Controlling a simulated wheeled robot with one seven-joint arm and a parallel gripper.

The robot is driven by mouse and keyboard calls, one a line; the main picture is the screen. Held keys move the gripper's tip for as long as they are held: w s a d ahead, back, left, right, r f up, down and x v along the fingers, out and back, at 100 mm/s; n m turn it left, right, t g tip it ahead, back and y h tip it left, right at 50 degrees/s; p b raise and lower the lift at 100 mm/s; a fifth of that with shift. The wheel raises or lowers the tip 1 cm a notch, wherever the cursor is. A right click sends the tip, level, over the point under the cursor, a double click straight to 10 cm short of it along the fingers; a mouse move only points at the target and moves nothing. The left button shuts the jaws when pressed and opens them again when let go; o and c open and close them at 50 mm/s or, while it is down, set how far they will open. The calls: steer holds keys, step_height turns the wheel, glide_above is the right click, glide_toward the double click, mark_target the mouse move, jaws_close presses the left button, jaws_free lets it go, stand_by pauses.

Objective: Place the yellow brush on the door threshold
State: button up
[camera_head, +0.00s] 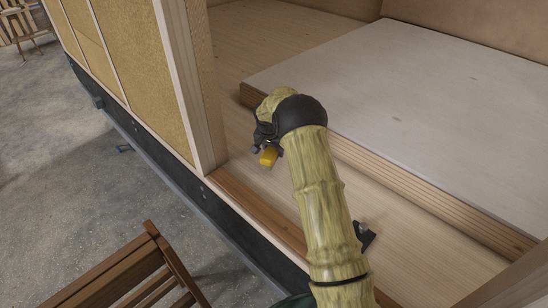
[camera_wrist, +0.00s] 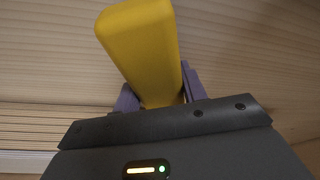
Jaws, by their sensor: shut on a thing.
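A yellow block-like thing, which I take for the yellow brush (camera_wrist: 140,45), is between the purple fingers of my gripper (camera_wrist: 158,95) in the wrist view. My gripper (camera_head: 262,148) is shut on it. In the head view the yellow brush (camera_head: 268,157) shows just below my gripper, over the light wooden floor inside the doorway. I cannot tell whether it touches the floor. The door threshold (camera_head: 258,207) is the darker wooden strip along the doorway's edge, nearer than the brush. My arm covers part of the threshold. No bristles show.
A pale raised panel (camera_head: 400,95) on a wooden base lies behind my gripper. A wooden door post (camera_head: 190,90) stands left. A small black object (camera_head: 364,236) lies on the floor (camera_head: 430,255) right of my arm. A slatted wooden piece (camera_head: 140,272) is outside at lower left.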

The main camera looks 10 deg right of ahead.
mark_target(270, 151)
steer(key=shift+f+p, duration=0.5)
steer(key=shift+f, duration=1.25)
steer(key=o, duration=0.9)
steer(key=shift+f, duration=0.15)
steer(key=shift+o, duration=0.2)
steer(key=b+v, duration=0.2)
steer(key=v, duration=1)
steer(key=shift+b, duration=0.3)
